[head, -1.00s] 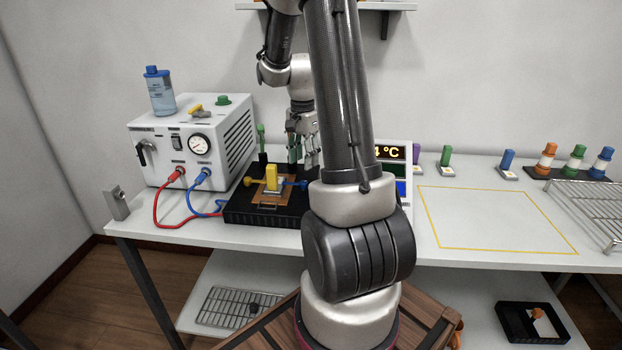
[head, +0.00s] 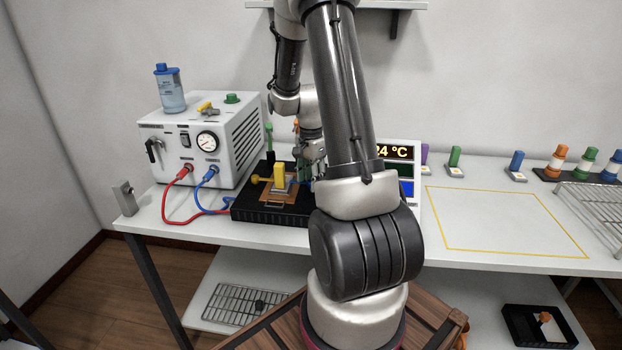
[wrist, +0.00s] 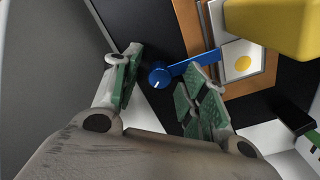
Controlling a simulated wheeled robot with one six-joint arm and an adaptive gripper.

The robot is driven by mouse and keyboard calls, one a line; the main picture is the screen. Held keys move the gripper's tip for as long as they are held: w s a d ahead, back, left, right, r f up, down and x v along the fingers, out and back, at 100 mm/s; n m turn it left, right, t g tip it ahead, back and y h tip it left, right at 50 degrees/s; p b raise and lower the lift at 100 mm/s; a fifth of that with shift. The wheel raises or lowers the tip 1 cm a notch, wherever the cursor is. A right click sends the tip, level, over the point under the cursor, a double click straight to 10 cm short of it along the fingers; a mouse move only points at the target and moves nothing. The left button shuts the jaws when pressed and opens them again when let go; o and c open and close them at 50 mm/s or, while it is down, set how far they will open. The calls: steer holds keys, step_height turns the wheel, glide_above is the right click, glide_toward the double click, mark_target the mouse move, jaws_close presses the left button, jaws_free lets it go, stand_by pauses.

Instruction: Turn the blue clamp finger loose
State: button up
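The blue clamp finger (wrist: 190,66) shows in the wrist view as a blue bar with a round blue knob (wrist: 159,76). Its bar reaches over the copper-coloured plate to the edge of a white square with a yellow dot (wrist: 243,63). My gripper (wrist: 158,84) is open, its green-padded fingers on either side of the knob. Whether a pad touches the knob I cannot tell. In the head view my gripper (head: 314,160) hangs over the right side of the black fixture (head: 262,217), and only a sliver of blue shows beside it.
A yellow block (head: 280,172) stands on the copper plate, with a yellow clamp (head: 262,179) at its left. A green-topped post (head: 269,135) rises behind. The white chiller box (head: 198,135) with red and blue hoses stands left, and the temperature display (head: 397,152) right.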

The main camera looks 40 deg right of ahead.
jaws_close()
steer(key=shift+n, duration=0.4)
steer(key=n, duration=0.6)
steer(key=shift+n, duration=0.3)
steer(key=n, duration=0.4)
steer(key=shift+n, duration=2.1)
